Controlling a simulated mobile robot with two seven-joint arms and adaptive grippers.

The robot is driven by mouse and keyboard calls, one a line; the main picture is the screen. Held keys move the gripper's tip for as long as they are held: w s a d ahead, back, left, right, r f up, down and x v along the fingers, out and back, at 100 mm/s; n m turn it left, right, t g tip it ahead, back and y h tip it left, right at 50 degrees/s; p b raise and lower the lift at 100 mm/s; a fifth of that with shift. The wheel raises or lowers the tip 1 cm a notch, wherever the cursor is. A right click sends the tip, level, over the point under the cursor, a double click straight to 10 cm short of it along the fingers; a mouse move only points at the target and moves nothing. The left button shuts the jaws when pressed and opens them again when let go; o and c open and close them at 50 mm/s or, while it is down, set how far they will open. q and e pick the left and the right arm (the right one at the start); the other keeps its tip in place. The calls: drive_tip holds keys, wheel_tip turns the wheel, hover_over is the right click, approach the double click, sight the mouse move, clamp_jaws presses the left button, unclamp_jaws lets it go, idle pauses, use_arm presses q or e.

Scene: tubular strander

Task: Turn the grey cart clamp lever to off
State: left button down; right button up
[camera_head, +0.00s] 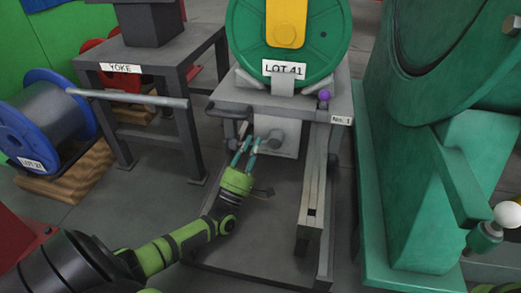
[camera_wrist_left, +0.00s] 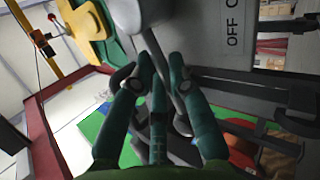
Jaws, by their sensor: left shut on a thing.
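The grey cart clamp lever (camera_head: 273,137) is on the front of the cart, below the green reel. My left gripper (camera_head: 248,146) reaches it from below, its teal fingers closed around the lever. In the left wrist view, the fingers (camera_wrist_left: 158,88) sit on both sides of the grey lever (camera_wrist_left: 181,112), under a rounded grey hub. A plate beside the hub carries the label OFF (camera_wrist_left: 234,32) and part of another word, cut off. The lever's exact angle is partly hidden by the fingers. My right gripper is not in view.
The green reel marked LOT 41 (camera_head: 284,69) rests on the cart (camera_head: 230,96). A grey table marked YOKE (camera_head: 190,50) and a blue reel (camera_head: 24,128) stand left. A large green machine (camera_head: 395,150) closes off the right. A slanted grey bar (camera_head: 314,185) stands right of the gripper.

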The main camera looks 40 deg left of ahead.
use_arm(q)
drive_tip(key=shift+y, duration=0.3)
drive_tip(key=c, duration=1.4)
unclamp_jaws()
drive_tip(key=s, duration=0.4)
drive_tip(key=s+d+f, duration=0.1)
drive_tip(key=s, duration=0.4)
drive_tip(key=s+d+f, duration=0.1)
drive_tip(key=s, duration=0.4)
drive_tip(key=shift+s, duration=0.15)
